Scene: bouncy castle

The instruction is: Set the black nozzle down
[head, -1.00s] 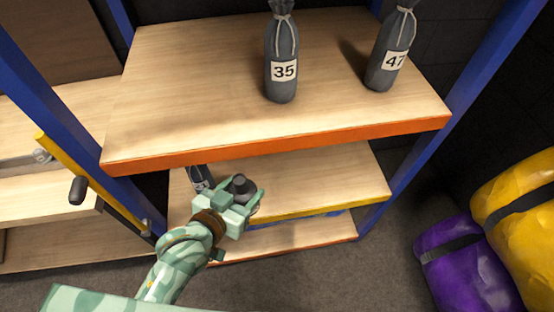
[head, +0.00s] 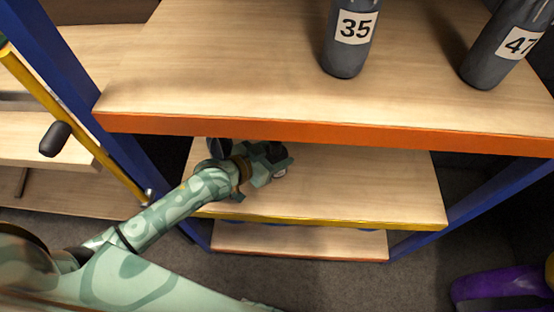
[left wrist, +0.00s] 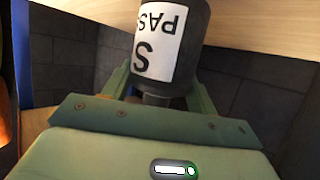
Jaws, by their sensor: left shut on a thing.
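The black nozzle (left wrist: 185,70) is a dark cylinder with a white label in dark letters. In the head view the nozzle (head: 272,151) is small and partly hidden by the fingers and the upper shelf edge. I cannot tell whether it touches the middle shelf. My right gripper is out of view.
Another dark object (head: 219,150) stands behind my left wrist. The middle shelf's right part is clear. Blue posts (head: 500,190) flank the rack.

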